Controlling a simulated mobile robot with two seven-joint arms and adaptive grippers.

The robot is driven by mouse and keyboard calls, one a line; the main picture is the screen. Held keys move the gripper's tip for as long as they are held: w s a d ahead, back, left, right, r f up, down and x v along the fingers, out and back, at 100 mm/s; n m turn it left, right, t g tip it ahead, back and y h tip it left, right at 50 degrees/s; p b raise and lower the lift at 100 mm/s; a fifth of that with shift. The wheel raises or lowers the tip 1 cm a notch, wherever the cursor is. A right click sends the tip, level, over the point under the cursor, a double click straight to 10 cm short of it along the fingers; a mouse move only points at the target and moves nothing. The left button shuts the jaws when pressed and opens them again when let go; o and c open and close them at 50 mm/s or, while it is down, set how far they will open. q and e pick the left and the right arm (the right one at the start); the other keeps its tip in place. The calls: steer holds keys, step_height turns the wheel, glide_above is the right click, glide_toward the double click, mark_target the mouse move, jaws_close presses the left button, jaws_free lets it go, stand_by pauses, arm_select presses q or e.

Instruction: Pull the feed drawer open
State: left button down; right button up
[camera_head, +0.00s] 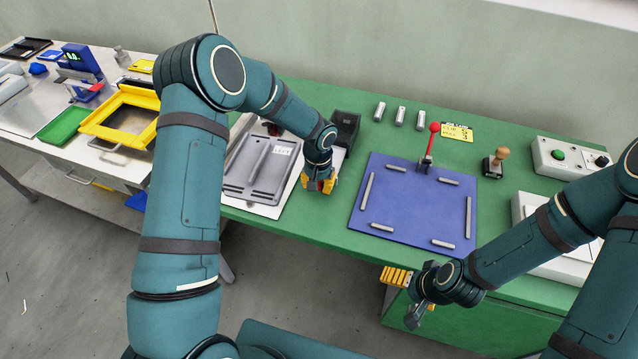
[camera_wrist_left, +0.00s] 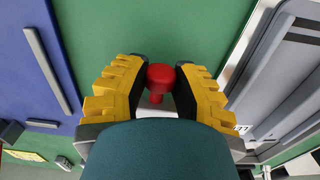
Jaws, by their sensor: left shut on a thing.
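My left gripper (camera_head: 319,184) is low over the green bench, between the grey tray and the blue mat. In the left wrist view its yellow fingers (camera_wrist_left: 160,85) are closed on both sides of a small red knob (camera_wrist_left: 160,76) with a short stem. I cannot make out for certain which part is the feed drawer. A drawer front with a metal handle (camera_head: 108,151) shows under the left table. My right gripper (camera_head: 403,296) hangs by the bench's front edge, its fingers apart with nothing between them.
The grey tray (camera_head: 240,180) lies left of my left gripper. The blue mat (camera_head: 410,205) with grey bars lies right of it. A red-balled lever (camera_head: 434,128) stands at the mat's back edge. A black bin (camera_head: 345,130) stands behind the gripper.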

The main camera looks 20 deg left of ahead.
arm_select(q)
steer(key=c, duration=0.7)
jaws_free()
step_height(320, 180, up, 12)
stand_by(0.4)
